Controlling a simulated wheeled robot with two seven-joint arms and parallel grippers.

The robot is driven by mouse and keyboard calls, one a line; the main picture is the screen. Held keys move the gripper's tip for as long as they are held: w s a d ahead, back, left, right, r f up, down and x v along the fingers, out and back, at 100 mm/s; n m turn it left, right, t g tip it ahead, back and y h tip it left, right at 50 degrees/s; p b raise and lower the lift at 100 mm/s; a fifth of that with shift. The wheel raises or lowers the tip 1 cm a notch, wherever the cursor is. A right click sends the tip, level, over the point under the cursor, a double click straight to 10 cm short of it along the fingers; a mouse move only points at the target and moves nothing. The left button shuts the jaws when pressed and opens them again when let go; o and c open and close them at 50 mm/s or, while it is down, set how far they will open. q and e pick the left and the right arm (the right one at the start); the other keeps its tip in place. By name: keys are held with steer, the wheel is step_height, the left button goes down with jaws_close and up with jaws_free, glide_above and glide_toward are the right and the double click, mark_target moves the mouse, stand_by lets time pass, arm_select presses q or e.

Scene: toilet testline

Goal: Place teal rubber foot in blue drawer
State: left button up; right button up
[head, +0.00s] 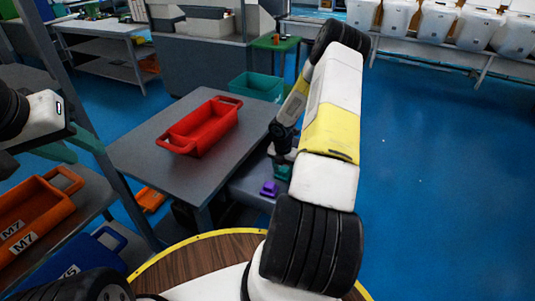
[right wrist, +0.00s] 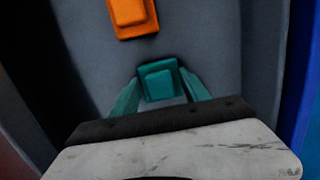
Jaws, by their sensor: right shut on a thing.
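A teal rubber foot (right wrist: 160,82) sits between the teal fingers of my right gripper (right wrist: 160,92) in the right wrist view. The gripper is shut on it, over a grey surface. In the head view my right gripper (head: 283,170) is low beside the grey table, mostly hidden behind my own arm. A blue drawer (head: 85,262) with a white label stands at the lower left, partly cut off by my arm. My left gripper (head: 75,145) is at the left edge of the head view, above an orange drawer, with its fingers apart and nothing seen between them.
A purple foot (head: 269,188) lies beside my right gripper. An orange piece (right wrist: 133,15) lies ahead in the right wrist view. A red tray (head: 205,127) stands on the grey table (head: 150,150). An orange drawer (head: 35,215) is at left. The blue floor at right is clear.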

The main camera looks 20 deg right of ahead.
steer(key=shift+f, duration=0.1)
steer(key=o, duration=1.5)
steer(key=shift+c, duration=0.2)
